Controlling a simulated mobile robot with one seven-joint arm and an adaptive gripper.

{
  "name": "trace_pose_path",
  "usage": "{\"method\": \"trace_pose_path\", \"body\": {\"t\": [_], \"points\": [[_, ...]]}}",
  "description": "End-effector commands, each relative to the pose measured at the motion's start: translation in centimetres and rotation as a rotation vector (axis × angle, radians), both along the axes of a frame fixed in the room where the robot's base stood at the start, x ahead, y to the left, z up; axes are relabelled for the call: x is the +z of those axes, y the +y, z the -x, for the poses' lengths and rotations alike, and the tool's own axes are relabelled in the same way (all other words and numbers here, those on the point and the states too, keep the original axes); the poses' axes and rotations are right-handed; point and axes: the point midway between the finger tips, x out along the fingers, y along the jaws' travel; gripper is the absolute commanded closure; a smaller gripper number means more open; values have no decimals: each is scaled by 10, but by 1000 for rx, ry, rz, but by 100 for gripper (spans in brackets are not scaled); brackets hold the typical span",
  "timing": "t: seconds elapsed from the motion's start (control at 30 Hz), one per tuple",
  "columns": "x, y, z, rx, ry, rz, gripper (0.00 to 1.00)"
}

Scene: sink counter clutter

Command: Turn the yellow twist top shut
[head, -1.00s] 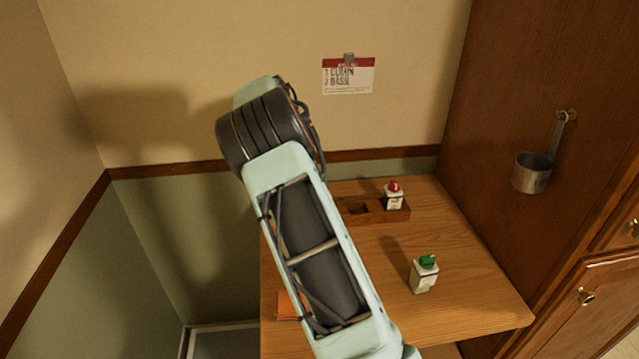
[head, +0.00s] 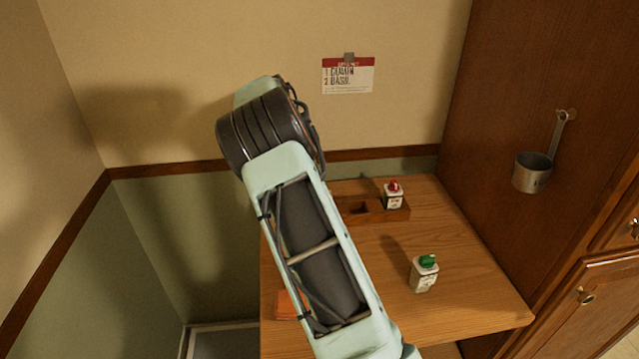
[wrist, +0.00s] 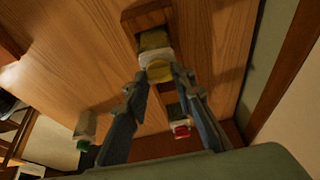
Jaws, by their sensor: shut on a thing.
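The yellow twist top (wrist: 158,73) shows in the wrist view on a small bottle (wrist: 153,40) with a pale shoulder. My gripper (wrist: 159,74) is shut on this top, with one finger on each side of it. The bottle appears to stand in the wooden rack (wrist: 142,16). In the head view my arm hides the yellow top, its bottle and my gripper.
A red-topped bottle (head: 394,198) stands in the right end of the rack (head: 362,219), beside an empty slot. A green-topped bottle (head: 424,276) stands on open tabletop (head: 465,255). An orange item (head: 288,306) lies left of my arm. A metal cup (head: 532,173) hangs at right.

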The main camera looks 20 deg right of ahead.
Motion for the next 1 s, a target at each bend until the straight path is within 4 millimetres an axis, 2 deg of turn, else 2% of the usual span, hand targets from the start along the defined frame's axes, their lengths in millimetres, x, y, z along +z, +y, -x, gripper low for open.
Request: {"method": "trace_pose_path", "body": {"t": [0.1, 0.13, 0.27, 0.53, 0.67, 0.77, 1.0], "points": [[0, 0, 0, 0, -1, 0, 100], [0, 0, 0, 0, -1, 0, 74], [0, 0, 0, 0, 0, 0, 59], [0, 0, 0, 0, 0, 0, 59], [7, 3, -1, 1, -2, 0, 59], [22, 9, -3, 2, -3, 0, 59], [72, 29, -7, 2, -5, 0, 59]]}}
